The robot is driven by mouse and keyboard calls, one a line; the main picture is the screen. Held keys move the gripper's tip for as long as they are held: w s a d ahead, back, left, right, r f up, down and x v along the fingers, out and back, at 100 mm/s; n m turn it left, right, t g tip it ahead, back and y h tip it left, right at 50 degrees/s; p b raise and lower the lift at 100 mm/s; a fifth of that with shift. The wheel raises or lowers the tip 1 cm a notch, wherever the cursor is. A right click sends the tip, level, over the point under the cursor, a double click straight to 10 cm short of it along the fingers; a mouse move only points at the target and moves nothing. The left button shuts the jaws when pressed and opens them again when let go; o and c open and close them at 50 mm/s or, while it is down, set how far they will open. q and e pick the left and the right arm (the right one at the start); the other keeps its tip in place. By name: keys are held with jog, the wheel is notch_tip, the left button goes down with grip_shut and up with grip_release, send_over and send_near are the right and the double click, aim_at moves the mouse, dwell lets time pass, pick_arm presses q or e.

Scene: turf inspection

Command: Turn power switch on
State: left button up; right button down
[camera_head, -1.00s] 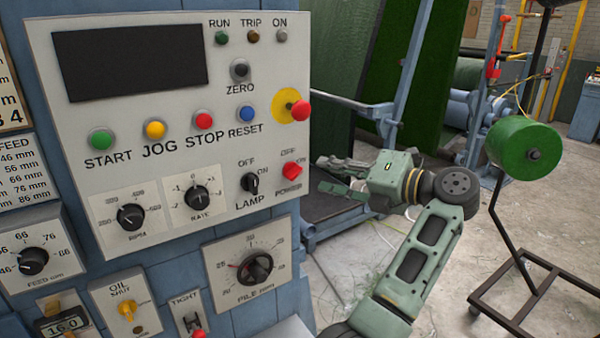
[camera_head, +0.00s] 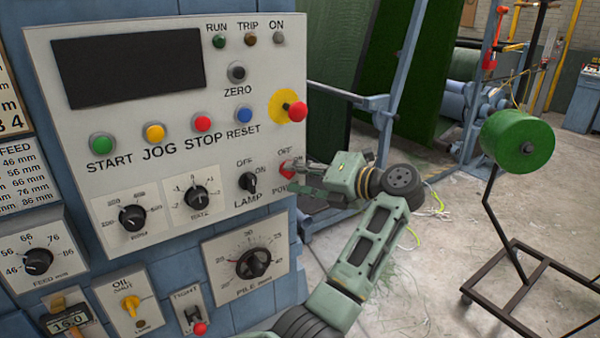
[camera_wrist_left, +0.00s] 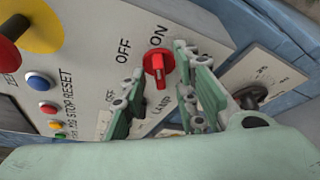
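The red power switch (camera_head: 287,168) is on the lower right of the grey control panel (camera_head: 225,60), and the fingers partly cover its lettering in the head view. In the left wrist view the red knob (camera_wrist_left: 158,66) shows clearly with OFF and ON lettering beside it. I cannot tell for sure which word it points to. My left gripper (camera_head: 299,177) is at the panel's right edge, by the switch. In the left wrist view its fingers (camera_wrist_left: 158,85) are spread, with the knob just beyond and between their tips; no firm contact shows. My right gripper is not in view.
The black lamp knob (camera_head: 248,182) sits just left of the power switch. A red mushroom button on a yellow disc (camera_head: 297,111) sticks out above it. A pile dial (camera_head: 252,262) is below. A green roll on a stand (camera_head: 518,142) is at right, with open floor around.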

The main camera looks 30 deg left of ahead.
pick_arm(q)
grip_shut()
jog(key=shift+m, duration=0.3)
jog(key=shift+f+m+g+y, duration=0.15)
jog(key=shift+m+g+y, duration=0.2)
jog(key=shift+m, duration=0.35)
jog(key=shift+f+m+y, duration=0.15)
jog(key=shift+m+y, duration=0.6)
jog(key=shift+m, duration=0.85)
grip_release()
